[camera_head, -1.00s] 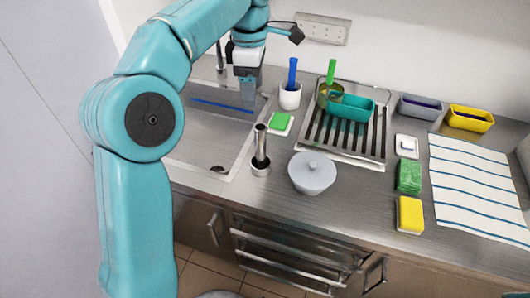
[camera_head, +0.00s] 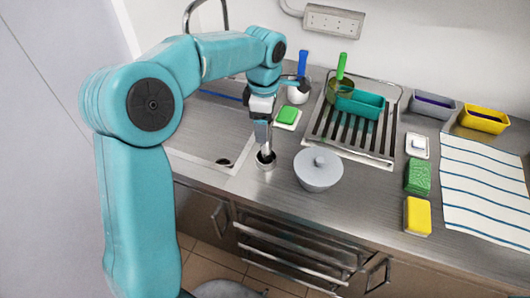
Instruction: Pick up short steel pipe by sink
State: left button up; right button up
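The short steel pipe (camera_head: 266,151) stands upright in a small round steel base on the counter, at the sink's right front edge. My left gripper (camera_head: 263,139) points down at the pipe's upper part. Its fingers overlap the pipe's top in this view, and the top is hidden. I cannot tell whether the fingers touch the pipe or have closed on it. My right gripper is not in view.
Behind are a green sponge (camera_head: 287,115), a white cup (camera_head: 298,95) with a blue-handled brush and a drying rack (camera_head: 322,144). The sink (camera_head: 197,135) lies left.

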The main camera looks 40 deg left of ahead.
pick_arm(q)
notch_tip(320, 180, down, 3)
jog(key=shift+w+d+r, duration=0.1)
jog(key=shift+w+d, duration=0.1)
jog(key=shift+w, duration=0.2)
jog(key=c, duration=1)
jog(key=shift+s, duration=0.15)
